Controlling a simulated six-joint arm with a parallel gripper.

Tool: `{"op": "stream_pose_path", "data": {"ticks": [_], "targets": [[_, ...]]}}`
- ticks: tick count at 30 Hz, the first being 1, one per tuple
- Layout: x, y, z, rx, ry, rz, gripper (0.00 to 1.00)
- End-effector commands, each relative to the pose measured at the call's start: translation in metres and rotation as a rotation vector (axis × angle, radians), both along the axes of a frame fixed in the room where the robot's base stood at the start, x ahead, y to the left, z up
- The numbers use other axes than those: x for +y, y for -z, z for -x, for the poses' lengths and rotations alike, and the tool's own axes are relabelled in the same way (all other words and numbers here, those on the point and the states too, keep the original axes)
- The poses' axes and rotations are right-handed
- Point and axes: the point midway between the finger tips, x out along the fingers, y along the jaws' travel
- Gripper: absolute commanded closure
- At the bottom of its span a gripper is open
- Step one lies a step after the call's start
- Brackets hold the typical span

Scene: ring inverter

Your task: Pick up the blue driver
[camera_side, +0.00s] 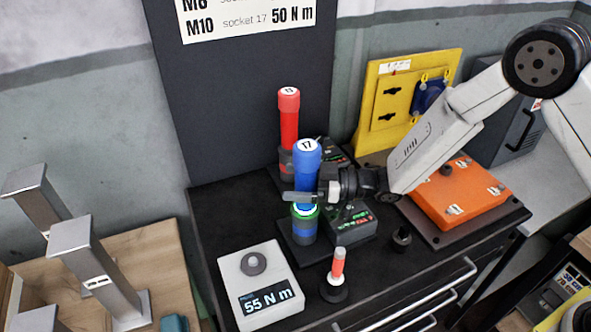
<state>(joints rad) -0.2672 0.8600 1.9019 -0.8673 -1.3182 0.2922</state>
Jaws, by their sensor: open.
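The blue driver (308,164) stands upright in its dock on the black bench, with the number 17 on its white top. A green lit ring shows around its lower part. My gripper (300,197) reaches in from the right at the driver's lower body, level with the part just above the green ring. The far finger is hidden, so I cannot see whether the jaws touch the driver. The gripper is open.
A red driver (289,117) stands behind the blue one. A grey tester (262,284) reading 55 N m is front left. A small orange-handled tool (338,262) stands in front. An orange box (457,195) is at right, a yellow panel (404,92) behind.

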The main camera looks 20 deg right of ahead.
Motion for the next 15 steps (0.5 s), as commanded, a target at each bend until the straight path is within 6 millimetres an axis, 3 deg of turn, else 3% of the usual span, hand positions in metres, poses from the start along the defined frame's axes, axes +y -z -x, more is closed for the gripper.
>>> {"op": "stream_pose_path", "data": {"ticks": [10, 11, 15], "targets": [[-0.0004, 0.0001, 0.0002, 0.000, 0.000, 0.000, 0.00], [-0.0004, 0.0001, 0.0002, 0.000, 0.000, 0.000, 0.03], [-0.0004, 0.0001, 0.0002, 0.000, 0.000, 0.000, 0.48]]}}
